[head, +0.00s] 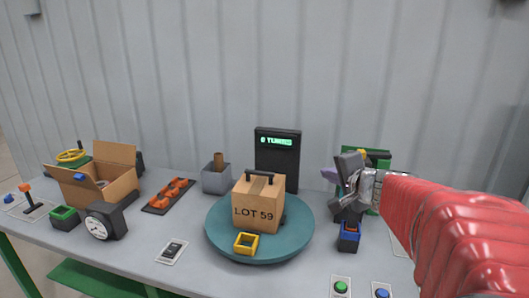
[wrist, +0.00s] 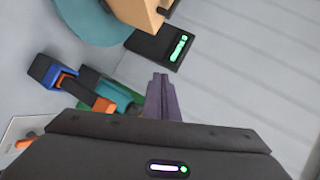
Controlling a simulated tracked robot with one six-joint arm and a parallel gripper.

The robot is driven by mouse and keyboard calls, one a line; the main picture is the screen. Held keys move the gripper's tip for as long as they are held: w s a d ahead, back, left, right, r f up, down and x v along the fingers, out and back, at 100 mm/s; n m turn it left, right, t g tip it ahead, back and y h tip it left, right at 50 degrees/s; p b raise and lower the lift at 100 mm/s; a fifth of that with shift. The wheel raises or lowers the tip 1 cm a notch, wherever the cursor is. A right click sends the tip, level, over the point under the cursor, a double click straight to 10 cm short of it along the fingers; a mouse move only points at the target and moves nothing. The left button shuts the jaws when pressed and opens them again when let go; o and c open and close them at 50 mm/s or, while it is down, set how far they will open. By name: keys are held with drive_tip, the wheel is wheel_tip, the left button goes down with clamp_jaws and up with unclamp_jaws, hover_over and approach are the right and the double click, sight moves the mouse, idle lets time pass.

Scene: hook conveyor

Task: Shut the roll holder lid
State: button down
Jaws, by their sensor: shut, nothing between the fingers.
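My gripper (head: 328,175) is at the right of the bench, raised above it, with its purple fingers together and empty, pointing left. The fingers also show in the wrist view (wrist: 160,98). A green-framed unit (head: 380,156) stands behind my gripper and looks like the roll holder. My gripper and wrist cover much of it. In the wrist view a teal rounded part (wrist: 116,92) lies left of the fingers, partly hidden by my gripper body. I cannot make out the lid or how far open it is. No contact with the fingers is visible.
A blue and orange block (head: 348,238) stands below my gripper. A teal turntable (head: 292,247) carries a LOT 59 carton (head: 270,190) and a yellow square ring (head: 246,243). A black display (head: 278,160) stands behind. Green and blue buttons (head: 340,287) are at the front right.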

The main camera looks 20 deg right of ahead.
drive_tip(key=s+d+m+h, duration=0.1)
drive_tip(key=d+m+h, duration=0.3)
drive_tip(key=d, duration=1.1)
drive_tip(key=shift+s+d+f+m+h, duration=0.2)
drive_tip(key=shift+s+f+m+h, duration=0.15)
drive_tip(key=shift+m, duration=0.85)
drive_tip(key=x, duration=1.4)
drive_tip(key=shift+r, duration=0.2)
